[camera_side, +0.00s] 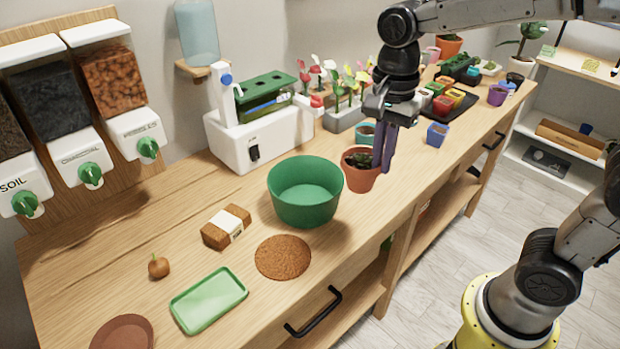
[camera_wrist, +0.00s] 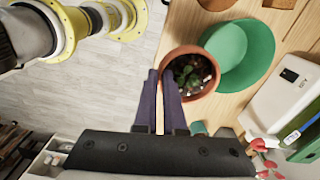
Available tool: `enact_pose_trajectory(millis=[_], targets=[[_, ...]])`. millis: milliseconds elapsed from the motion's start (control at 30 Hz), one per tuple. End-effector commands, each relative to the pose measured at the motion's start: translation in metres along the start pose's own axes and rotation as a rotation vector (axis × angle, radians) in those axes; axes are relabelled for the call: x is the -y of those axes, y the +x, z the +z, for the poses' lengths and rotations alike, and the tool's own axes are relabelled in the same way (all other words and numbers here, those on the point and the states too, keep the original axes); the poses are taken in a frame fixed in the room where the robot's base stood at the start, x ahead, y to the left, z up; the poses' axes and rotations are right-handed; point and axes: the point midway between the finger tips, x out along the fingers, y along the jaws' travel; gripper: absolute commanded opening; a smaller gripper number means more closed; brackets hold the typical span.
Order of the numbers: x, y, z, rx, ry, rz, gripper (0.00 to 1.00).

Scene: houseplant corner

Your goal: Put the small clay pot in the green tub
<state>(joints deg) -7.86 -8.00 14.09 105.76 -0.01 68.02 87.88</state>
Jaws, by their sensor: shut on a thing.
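The small clay pot (camera_side: 358,181) is terracotta and holds dark soil and a small leafy plant. My gripper (camera_side: 385,168) is shut on its rim, with purple fingers pointing down. The pot looks raised above the wooden bench and roughly upright. The green tub (camera_side: 303,208) is round, wide and empty, and stands on the bench just left of the pot. In the wrist view the pot (camera_wrist: 181,52) sits at the right of my gripper (camera_wrist: 161,76) and overlaps the near edge of the tub (camera_wrist: 262,50).
A white machine with a green top (camera_side: 228,150) stands behind the tub. A blue pot (camera_side: 437,134) and a teal pot (camera_side: 365,132) stand nearby. A brown disc (camera_side: 283,257), a wrapped block (camera_side: 215,237) and a light green tray (camera_side: 208,299) lie in front of the tub.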

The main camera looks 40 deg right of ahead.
Motion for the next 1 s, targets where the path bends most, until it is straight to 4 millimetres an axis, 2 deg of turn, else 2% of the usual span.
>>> enact_pose_trajectory(millis=[400, 500, 700, 867, 1000], targets=[[0.088, 0.04, -0.003, 0.0, -0.001, 0.001, 0.0], [0.101, 0.06, -0.004, 0.0, -0.001, 0.004, 0.0], [0.122, 0.083, -0.005, 0.0, -0.001, -0.001, 0.0], [0.128, 0.091, -0.005, 0.0, -0.001, -0.001, 0.0], [0.133, 0.11, -0.005, 0.0, -0.001, 0.003, 0.0]])
